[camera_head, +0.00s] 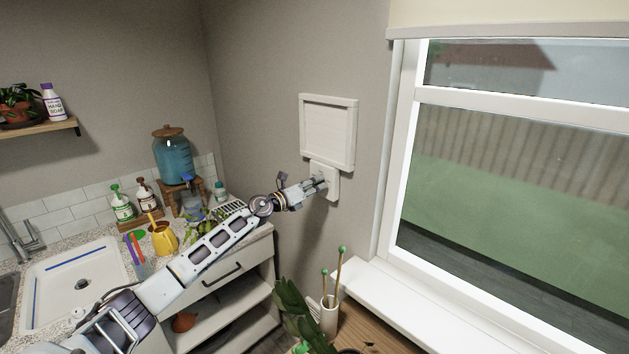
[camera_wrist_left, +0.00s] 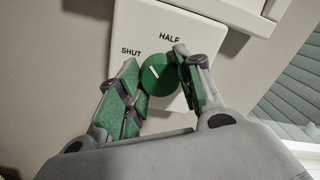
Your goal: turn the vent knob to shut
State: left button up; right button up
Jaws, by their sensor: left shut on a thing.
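HALF is printed above the knob. My left gripper (camera_head: 321,184) is at the plate, its green-padded fingers shut on the knob from both sides. In the head view the fingers hide the knob. My right gripper is not in view.
A plant (camera_head: 297,315) and a white pot with green-tipped sticks (camera_head: 328,318) stand below the plate. The window (camera_head: 510,170) is right.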

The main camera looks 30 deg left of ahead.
pick_arm(q)
jog(key=shift+n+p, duration=1.35)
jog(key=shift+n, duration=1.15)
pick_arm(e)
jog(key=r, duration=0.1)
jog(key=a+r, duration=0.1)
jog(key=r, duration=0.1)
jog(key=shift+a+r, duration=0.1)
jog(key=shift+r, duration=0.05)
pick_arm(q)
jog(key=shift+f, duration=0.1)
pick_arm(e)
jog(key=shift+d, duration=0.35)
pick_arm(q)
jog(key=o, duration=1)
jog(key=shift+o, duration=0.2)
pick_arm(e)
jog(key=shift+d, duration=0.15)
